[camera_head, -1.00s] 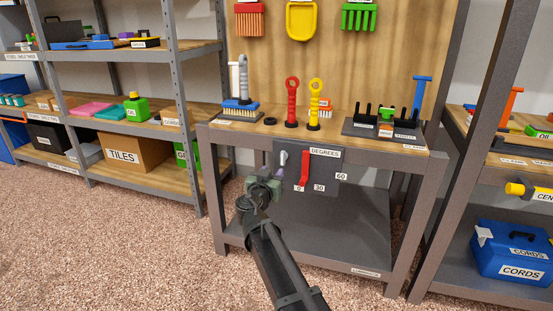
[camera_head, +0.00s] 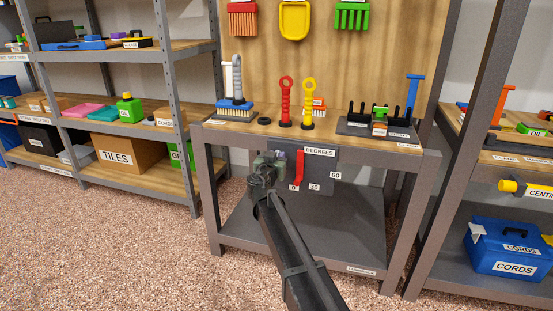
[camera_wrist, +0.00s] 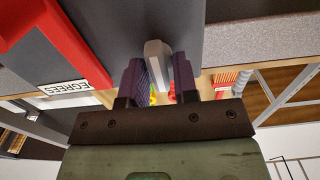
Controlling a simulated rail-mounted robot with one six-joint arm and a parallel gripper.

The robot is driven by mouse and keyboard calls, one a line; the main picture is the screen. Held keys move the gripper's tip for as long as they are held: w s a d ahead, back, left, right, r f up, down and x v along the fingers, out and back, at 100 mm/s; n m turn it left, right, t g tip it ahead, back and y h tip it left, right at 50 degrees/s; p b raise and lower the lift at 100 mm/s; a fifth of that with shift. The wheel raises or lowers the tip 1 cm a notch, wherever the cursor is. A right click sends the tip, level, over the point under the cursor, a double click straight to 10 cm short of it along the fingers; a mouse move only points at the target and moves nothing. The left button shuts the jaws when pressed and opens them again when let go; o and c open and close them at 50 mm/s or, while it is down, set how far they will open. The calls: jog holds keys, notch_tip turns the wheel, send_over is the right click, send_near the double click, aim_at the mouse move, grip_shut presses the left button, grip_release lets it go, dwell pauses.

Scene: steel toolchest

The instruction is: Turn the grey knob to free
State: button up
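The grey knob (camera_wrist: 157,62) shows in the wrist view as a pale block in front of the dark panel (camera_wrist: 150,18). The fingertips of my gripper (camera_wrist: 159,80) are on either side of it, apart from each other, with the knob between their ends. I cannot tell whether either finger touches it. In the head view my gripper (camera_head: 280,155) is at the left end of the grey panel (camera_head: 318,170) under the workbench top and hides the knob. The knob's marking is not readable.
A red lever (camera_head: 300,168) on the same panel, close right of my gripper, hangs down near the 0 of a DEGREES scale. The workbench (camera_head: 215,190) has legs on both sides and a lower shelf. Tools stand on its top. The carpet in front is clear.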

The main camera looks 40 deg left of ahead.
jog(key=shift+c, duration=1.4)
jog(key=shift+n, duration=0.3)
jog(key=shift+s+a+f+n, duration=0.1)
jog(key=shift+f+n, duration=0.05)
jog(key=shift+n, duration=4.15)
jog(key=shift+s+a+f+n, duration=0.1)
jog(key=shift+n, duration=4.2)
jog(key=o, duration=0.7)
